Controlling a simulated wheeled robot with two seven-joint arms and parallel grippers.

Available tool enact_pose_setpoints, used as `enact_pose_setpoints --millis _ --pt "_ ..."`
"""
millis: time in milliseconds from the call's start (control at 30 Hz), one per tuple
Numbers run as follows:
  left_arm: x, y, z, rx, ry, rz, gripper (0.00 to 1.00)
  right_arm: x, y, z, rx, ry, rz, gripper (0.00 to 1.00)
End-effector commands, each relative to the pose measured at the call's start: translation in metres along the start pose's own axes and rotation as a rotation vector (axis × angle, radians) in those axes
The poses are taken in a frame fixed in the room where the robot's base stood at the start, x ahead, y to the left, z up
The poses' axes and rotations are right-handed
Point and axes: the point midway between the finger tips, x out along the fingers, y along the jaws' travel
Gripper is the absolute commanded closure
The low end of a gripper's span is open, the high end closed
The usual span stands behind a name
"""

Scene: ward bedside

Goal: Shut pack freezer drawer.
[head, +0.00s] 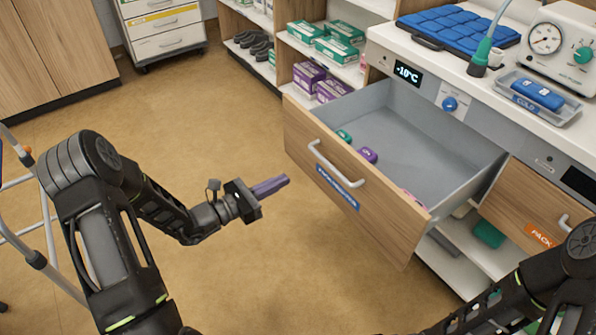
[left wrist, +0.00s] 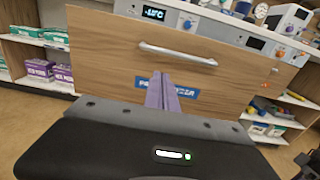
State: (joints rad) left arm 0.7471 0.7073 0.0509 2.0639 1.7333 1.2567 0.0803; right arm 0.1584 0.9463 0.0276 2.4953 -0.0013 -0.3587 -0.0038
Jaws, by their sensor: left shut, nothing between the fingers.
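The pack freezer drawer (head: 350,190) stands pulled out from the counter, with a wooden front, a pale bar handle (head: 334,163) and a blue label. Several small coloured packs, such as a purple one (head: 367,155), lie inside it. My left gripper (head: 286,180) is shut and empty, in front of the drawer face and apart from it in the head view. In the left wrist view the drawer front (left wrist: 225,85) fills the middle, with the handle (left wrist: 178,53) above the fingertips, which overlap the label. My right arm enters at the lower right; its gripper is out of view.
A second wooden drawer (head: 541,203) with an orange label is right of the open one. The counter above holds a blue pad (head: 458,28), a gauge unit (head: 560,45) and a tray with a blue pack (head: 538,94). Open floor lies left of the drawer.

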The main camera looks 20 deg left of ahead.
Motion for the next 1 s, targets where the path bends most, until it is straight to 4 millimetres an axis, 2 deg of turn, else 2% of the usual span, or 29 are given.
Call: enact_pose_setpoints --millis 167,500,700,833,1000 --pt "0.021 -0.001 0.000 0.000 -0.002 -0.004 1.00 0.000 0.000 0.000 0.000 0.000 0.000 0.64" --pt "0.087 -0.002 0.000 0.000 -0.002 -0.004 1.00 0.002 0.001 0.000 0.000 0.000 0.000 0.64" --pt "0.120 -0.001 0.000 0.000 0.000 -0.002 1.00 0.003 0.001 0.000 0.000 0.000 0.000 0.64" --pt "0.131 -0.001 0.000 0.000 0.000 -0.002 1.00 0.003 0.001 0.000 0.000 0.000 0.000 0.64" --pt "0.135 0.000 0.000 0.000 0.001 -0.001 1.00 0.003 0.001 0.000 0.000 0.000 0.000 0.64"
